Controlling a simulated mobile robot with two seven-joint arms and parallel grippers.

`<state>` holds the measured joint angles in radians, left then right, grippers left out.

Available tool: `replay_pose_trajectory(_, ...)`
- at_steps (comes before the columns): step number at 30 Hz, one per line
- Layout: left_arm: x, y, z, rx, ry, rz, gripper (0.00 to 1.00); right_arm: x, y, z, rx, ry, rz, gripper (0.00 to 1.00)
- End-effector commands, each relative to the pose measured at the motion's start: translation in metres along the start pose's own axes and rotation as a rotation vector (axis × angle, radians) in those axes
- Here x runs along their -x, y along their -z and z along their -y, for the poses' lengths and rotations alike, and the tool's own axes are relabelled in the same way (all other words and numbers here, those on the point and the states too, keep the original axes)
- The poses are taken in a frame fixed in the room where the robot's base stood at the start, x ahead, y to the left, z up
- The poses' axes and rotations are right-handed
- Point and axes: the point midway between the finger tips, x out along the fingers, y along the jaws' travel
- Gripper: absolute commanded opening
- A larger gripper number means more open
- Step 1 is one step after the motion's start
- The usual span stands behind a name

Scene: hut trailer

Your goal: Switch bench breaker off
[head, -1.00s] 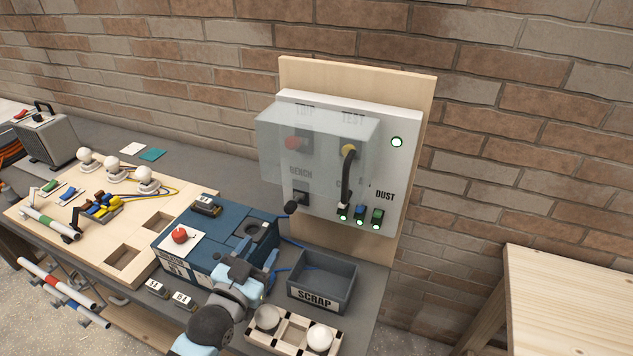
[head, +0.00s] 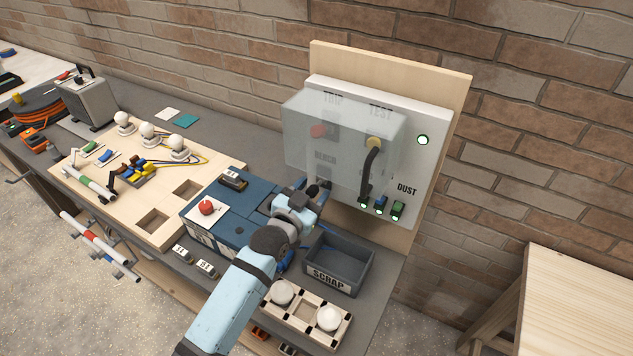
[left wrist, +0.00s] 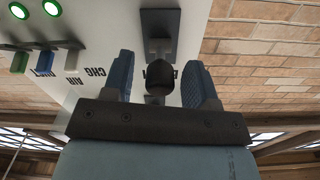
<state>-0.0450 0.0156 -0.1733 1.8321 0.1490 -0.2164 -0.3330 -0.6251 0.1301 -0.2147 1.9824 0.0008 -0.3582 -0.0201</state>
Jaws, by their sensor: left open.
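The bench breaker (head: 324,183) is a dark switch below the BENCH label on the white panel (head: 432,135), partly hidden by my left gripper (head: 314,190) in the head view. In the left wrist view, the breaker's dark plate (left wrist: 160,28) and round black lever knob (left wrist: 160,74) show upside down. My left gripper (left wrist: 160,80) is open, with one blue finger on each side of the knob. Gaps show between knob and fingers. My right gripper is out of view.
A clear box cover (head: 300,140) juts out over the red and yellow controls, just above my left gripper. The grey scrap bin (head: 340,263) and blue case (head: 212,210) lie below. Lamps (head: 422,140) glow green.

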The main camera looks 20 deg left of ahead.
Motion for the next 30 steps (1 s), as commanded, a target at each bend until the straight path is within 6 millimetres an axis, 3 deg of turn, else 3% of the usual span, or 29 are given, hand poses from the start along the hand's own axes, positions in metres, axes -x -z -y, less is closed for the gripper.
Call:
replay_pose_trajectory(6,-0.019,0.000,0.000,-0.001,0.000,0.000,0.53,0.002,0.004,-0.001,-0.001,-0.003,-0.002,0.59)
replay_pose_trajectory(15,-0.021,-0.001,0.000,-0.001,0.000,0.000,0.53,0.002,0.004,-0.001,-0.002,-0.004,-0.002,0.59)
replay_pose_trajectory(22,-0.021,-0.001,0.000,-0.001,0.000,0.000,0.04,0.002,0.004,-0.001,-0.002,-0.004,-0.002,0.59)
replay_pose_trajectory(26,-0.021,-0.002,0.000,-0.001,0.001,-0.004,0.04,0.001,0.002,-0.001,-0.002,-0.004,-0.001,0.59)
replay_pose_trajectory(30,-0.021,-0.009,-0.001,-0.002,0.012,-0.058,0.04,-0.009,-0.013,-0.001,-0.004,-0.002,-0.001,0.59)
